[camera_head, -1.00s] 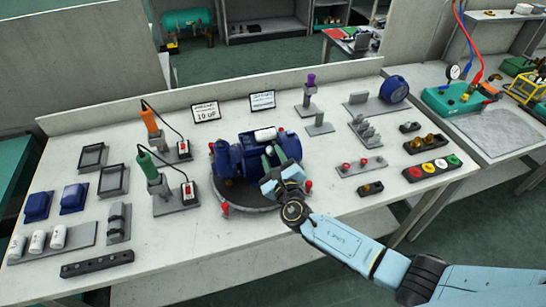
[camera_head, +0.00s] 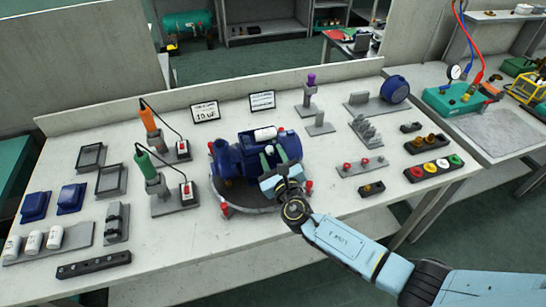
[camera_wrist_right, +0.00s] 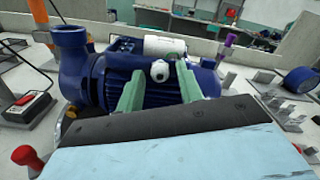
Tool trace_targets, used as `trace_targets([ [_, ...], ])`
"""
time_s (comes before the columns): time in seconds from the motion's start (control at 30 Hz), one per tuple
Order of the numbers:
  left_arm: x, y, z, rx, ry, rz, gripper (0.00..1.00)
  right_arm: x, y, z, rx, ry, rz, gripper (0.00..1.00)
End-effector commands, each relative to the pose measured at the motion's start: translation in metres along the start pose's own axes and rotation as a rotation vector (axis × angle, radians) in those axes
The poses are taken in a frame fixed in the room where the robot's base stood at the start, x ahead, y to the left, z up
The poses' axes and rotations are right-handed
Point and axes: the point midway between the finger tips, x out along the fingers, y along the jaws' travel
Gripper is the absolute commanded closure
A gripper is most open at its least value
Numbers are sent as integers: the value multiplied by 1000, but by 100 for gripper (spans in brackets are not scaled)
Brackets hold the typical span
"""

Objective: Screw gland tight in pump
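The blue pump (camera_head: 228,160) stands on a round grey turntable (camera_head: 240,208) in the middle of the bench. In the right wrist view the pump's finned motor body (camera_wrist_right: 118,88) fills the middle. A small pale round gland (camera_wrist_right: 160,71) sits on the motor's near side, below a white cylinder (camera_wrist_right: 164,47). My right gripper (camera_head: 274,156) is at the motor's near side. Its two green fingers (camera_wrist_right: 160,80) stand apart on either side of the gland, with what looks like a small gap to each. How deep the gland sits is unclear. My left gripper is out of view.
Red-topped clamps (camera_wrist_right: 28,158) stand around the turntable. Orange (camera_head: 148,118) and green (camera_head: 145,160) screwdrivers on stands are left of the pump. A block with red knobs (camera_head: 362,166) is to its right. The bench's front strip is mostly clear.

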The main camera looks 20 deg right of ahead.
Motion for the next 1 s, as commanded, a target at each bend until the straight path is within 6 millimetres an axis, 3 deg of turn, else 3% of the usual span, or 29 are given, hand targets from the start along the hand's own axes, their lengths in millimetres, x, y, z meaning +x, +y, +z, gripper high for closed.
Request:
trace_targets([
  [0.3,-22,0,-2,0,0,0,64,0,-1,2,-291,1,0,63],
  [0.87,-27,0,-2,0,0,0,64,0,0,-1,-398,1,1,63],
  [1.0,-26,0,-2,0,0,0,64,0,0,-1,-397,2,0,78],
])
